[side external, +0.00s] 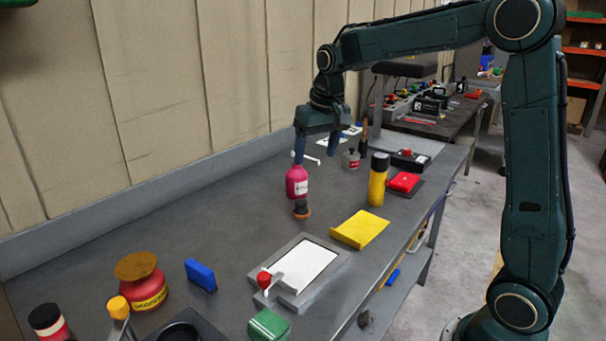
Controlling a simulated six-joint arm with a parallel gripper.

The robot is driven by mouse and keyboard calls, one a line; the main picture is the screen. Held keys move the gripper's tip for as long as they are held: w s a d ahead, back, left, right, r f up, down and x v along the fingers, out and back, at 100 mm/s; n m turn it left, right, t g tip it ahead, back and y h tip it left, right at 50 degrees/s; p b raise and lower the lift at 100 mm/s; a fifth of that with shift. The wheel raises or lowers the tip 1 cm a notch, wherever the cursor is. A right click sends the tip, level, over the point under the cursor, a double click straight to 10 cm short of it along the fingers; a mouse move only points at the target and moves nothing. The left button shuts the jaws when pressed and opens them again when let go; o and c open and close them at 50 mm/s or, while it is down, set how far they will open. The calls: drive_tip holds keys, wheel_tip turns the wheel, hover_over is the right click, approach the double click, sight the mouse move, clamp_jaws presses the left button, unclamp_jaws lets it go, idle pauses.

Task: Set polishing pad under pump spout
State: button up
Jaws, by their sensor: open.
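A pink pump bottle (297,184) with a white label stands upright on the grey bench. Its white pump spout (311,159) points to the right. A small round pad with a dark knob and an orange-brown base (302,212), which looks like the polishing pad, sits on the bench just in front of the bottle. It stands low near the spout's side; I cannot tell whether it is exactly under the spout tip.
A red pot (145,290), a blue block (201,275) and a green block (268,326) are nearer the camera.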

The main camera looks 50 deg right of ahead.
drive_tip(key=s+a+n+t, duration=0.1)
drive_tip(key=s+a, duration=0.3)
drive_tip(key=s, duration=0.8)
drive_tip(key=s+a+n+t, duration=0.2)
drive_tip(key=s+a, duration=0.3)
drive_tip(key=s, duration=0.8)
drive_tip(key=shift+s+a+r+n+y, duration=0.25)
drive_tip(key=shift+n+y, duration=0.05)
drive_tip(key=shift+y, duration=0.1)
drive_tip(key=shift+s+f, duration=0.25)
drive_tip(key=shift+s, duration=0.15)
drive_tip(key=shift+c, duration=1.2)
drive_tip(key=shift+w, duration=0.1)
